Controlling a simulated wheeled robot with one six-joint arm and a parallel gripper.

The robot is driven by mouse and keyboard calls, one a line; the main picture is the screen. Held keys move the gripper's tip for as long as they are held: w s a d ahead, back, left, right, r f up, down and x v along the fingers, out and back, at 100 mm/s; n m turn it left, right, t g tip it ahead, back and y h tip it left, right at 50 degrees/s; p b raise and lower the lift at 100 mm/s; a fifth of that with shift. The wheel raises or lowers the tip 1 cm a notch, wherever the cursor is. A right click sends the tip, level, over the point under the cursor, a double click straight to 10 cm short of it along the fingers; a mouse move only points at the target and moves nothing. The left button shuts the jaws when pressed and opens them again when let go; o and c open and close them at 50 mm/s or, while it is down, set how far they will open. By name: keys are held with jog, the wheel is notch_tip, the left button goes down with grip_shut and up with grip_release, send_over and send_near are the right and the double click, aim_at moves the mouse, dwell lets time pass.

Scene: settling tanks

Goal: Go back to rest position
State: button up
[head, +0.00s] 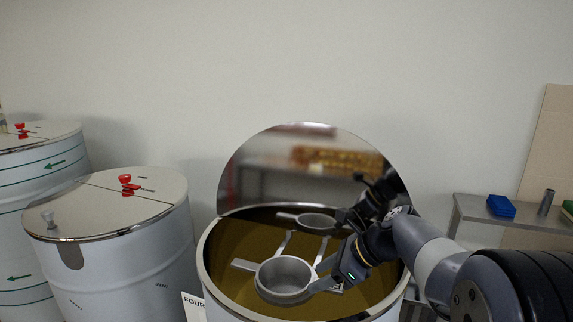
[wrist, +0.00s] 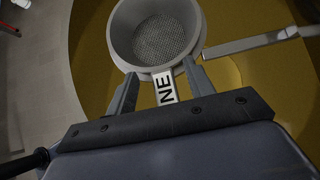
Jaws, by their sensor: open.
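A grey round strainer (head: 286,274) with a mesh bottom sits over the open tank (head: 206,262), which holds golden-brown liquid (head: 228,245). The strainer also shows at the top of the wrist view (wrist: 160,38). My gripper (head: 328,284) is at the right side of the strainer in the head view. In the wrist view my gripper (wrist: 162,72) has its two fingers apart, one on each side of the labelled handle.
The raised mirror-like lid (head: 300,165) stands behind the tank and reflects my arm. A closed tank (head: 110,235) with a red knob (head: 127,184) stands left, another (head: 40,165) farther left. A steel table (head: 480,211) at right bears a blue box (head: 501,206) and a metal cylinder (head: 546,203).

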jog(key=shift+f, duration=0.4)
jog(key=shift+d+b, duration=0.3)
jog(key=shift+b, duration=0.1)
jog(key=b+v, duration=0.1)
jog(key=v, duration=0.9)
jog(key=x, duration=0.3)
jog(key=p+x, duration=0.1)
jog(key=x, duration=0.3)
jog(key=p+x, duration=0.1)
jog(key=x, duration=0.2)
jog(key=shift+a+r, duration=0.1)
jog(key=shift+a, duration=0.35)
notch_tip(320, 180, up, 2)
jog(key=shift+d+r+p, duration=0.15)
jog(key=shift+p, duration=0.3)
jog(key=shift+f+b, duration=0.35)
jog(key=shift+b, duration=1.2)
jog(key=shift+r+p, duration=1.3)
jog(key=shift+r, duration=0.95)
